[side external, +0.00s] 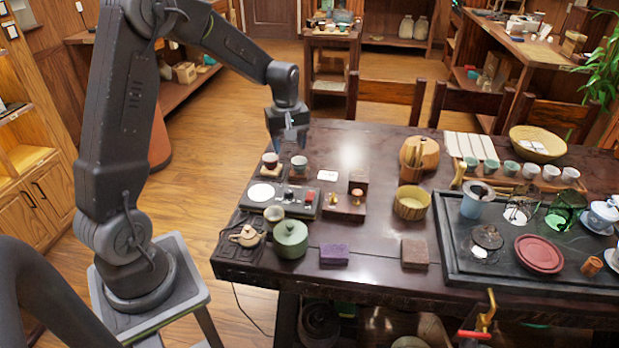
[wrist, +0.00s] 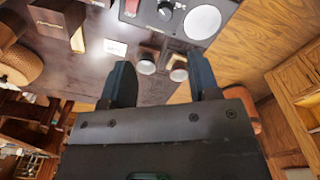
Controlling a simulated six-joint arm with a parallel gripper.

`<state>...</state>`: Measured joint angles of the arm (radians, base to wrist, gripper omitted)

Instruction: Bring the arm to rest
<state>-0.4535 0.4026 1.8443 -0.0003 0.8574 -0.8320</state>
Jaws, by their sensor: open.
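My gripper (side external: 289,142) hangs above the far left edge of the dark table (side external: 385,165), pointing down, with nothing between its fingers. In the wrist view its two dark fingers (wrist: 162,82) stand wide apart. A purple block (side external: 334,254) and a brown block (side external: 415,253) lie near the table's front edge, apart from the gripper.
A control panel with a white disc (side external: 262,192) lies at the table's left. A dark tea tray (side external: 460,268) fills the right. Chairs (side external: 388,92) stand behind the table.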

